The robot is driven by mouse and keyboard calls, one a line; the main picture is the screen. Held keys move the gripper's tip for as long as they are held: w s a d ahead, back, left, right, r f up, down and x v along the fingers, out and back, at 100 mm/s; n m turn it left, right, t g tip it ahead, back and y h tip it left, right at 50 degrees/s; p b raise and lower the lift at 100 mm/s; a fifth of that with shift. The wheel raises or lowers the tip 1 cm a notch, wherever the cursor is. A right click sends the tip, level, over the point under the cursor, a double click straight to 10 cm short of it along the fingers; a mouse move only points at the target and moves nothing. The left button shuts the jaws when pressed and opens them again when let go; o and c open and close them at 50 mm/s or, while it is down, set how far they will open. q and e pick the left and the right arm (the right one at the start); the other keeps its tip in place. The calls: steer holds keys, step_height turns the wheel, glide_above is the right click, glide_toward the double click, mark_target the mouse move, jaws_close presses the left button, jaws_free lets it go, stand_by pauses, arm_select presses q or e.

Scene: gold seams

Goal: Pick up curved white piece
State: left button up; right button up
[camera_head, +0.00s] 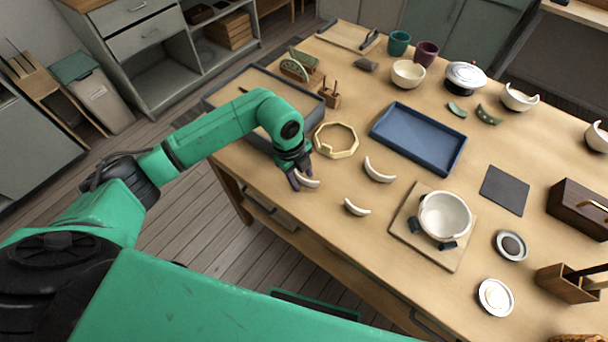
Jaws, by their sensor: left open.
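Three curved white pieces lie on the near left part of the wooden table. One white piece (308,182) is right at my left gripper (302,180), which points down with its jaws open around or just beside it; I cannot tell which. The gripper partly hides this piece. A second white piece (379,171) lies to the right, and a third white piece (356,208) lies nearer the front edge; both are apart from the gripper. My right gripper is out of view.
An octagonal wooden ring (336,141) stands just behind the gripper. A blue tray (417,135) lies to the right. A white bowl (444,216) sits on a square board (408,229). Bare tabletop surrounds the second and third pieces.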

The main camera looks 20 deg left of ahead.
arm_select(q)
jaws_close()
